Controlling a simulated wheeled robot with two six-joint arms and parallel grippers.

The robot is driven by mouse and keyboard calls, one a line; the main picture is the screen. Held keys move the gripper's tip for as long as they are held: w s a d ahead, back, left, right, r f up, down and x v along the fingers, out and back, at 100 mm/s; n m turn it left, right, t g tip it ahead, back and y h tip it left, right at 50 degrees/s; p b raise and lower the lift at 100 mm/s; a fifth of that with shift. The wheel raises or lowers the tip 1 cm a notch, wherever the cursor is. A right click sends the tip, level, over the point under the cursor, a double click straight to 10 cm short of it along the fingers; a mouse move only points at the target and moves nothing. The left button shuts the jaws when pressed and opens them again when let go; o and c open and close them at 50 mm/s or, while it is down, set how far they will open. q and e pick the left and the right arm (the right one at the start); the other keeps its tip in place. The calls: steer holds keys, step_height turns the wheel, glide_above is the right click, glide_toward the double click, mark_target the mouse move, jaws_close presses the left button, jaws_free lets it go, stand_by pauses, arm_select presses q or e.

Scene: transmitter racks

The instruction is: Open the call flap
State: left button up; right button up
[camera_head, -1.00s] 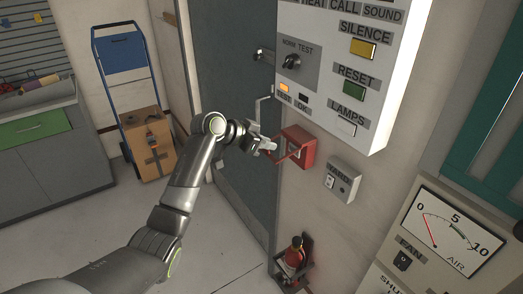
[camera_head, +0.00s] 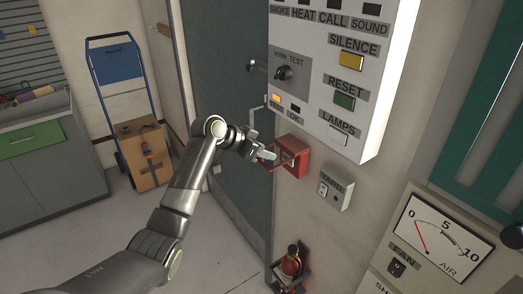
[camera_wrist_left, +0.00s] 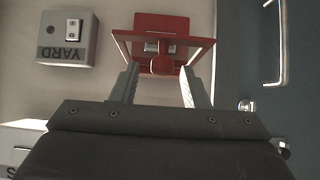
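The red call box (camera_head: 294,156) is on the wall below the white alarm panel. Its thin red-framed flap (camera_head: 268,160) stands out from the box at an angle, toward my left gripper (camera_head: 262,153). In the left wrist view the red box (camera_wrist_left: 174,22) is at the top centre, with the flap frame (camera_wrist_left: 206,46) spread in front of it. My left gripper (camera_wrist_left: 158,88) is open, its two fingers apart just below the frame with nothing between them. I cannot tell whether a fingertip touches the frame. My right gripper is not in view.
The white alarm panel (camera_head: 318,112) juts out above the box. A grey YARD switch box (camera_head: 335,190) is beside it, and a fire extinguisher (camera_head: 290,264) is below. A grey door (camera_head: 232,120) with a handle is to the left. Floor at the lower left is clear.

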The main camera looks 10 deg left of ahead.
arm_select(q)
steer(key=shift+s+a+r, duration=0.3)
steer(key=shift+s+a, duration=0.1)
steer(key=shift+a, duration=0.15)
steer(key=b+v, duration=0.5)
steer(key=v, duration=1.1)
steer(key=shift+r, duration=0.2)
steer(key=shift+d, duration=0.15)
